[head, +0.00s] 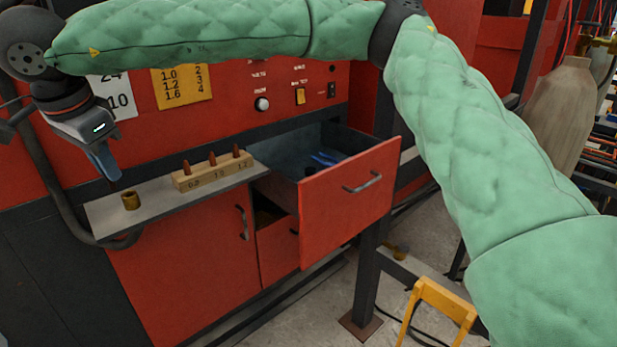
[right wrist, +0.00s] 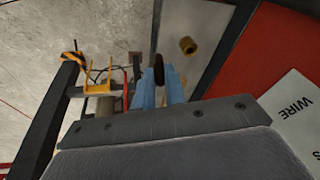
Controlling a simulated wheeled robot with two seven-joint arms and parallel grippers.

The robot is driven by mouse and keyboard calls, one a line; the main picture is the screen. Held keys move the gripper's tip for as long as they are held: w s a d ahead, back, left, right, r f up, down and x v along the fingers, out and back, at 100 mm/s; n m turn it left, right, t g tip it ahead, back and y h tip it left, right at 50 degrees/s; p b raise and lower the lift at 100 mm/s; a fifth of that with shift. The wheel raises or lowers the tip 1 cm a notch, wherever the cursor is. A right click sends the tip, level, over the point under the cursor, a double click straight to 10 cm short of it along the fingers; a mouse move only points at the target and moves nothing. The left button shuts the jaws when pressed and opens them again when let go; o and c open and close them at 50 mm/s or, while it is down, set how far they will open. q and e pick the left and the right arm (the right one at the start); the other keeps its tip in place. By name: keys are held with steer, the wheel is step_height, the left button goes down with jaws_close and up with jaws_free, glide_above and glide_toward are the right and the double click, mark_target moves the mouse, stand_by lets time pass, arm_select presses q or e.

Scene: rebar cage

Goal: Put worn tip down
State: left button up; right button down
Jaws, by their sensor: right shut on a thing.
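My right gripper (head: 106,166) hangs above the left end of a grey shelf (head: 110,212), its blue fingers pointing down. In the right wrist view its fingers are shut on a small dark brown worn tip (right wrist: 159,68). The tip cannot be made out in the head view. A brass cup (head: 131,200) stands on the shelf below and slightly right of the fingers; it also shows in the right wrist view (right wrist: 188,45), apart from the held tip. A wooden block (head: 187,183) with three copper tips upright in it stands further right on the shelf. My left gripper is out of view.
An open red drawer (head: 345,195) juts out right of the shelf, with blue items inside. A red cabinet panel (head: 300,75) with a knob and switches rises behind. A yellow frame (head: 440,300) stands on the floor at lower right. The shelf's front edge is narrow.

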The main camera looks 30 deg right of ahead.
steer(key=w+d+f+n+y, duration=0.1)
steer(key=d+f+n+y, duration=0.2)
steer(key=d+f+n, duration=0.8)
steer(key=d+f, duration=1.6)
steer(key=f, duration=0.1)
steer(key=shift+w+f, duration=0.3)
steer(key=shift+w, duration=0.05)
steer(key=shift+d, duration=0.1)
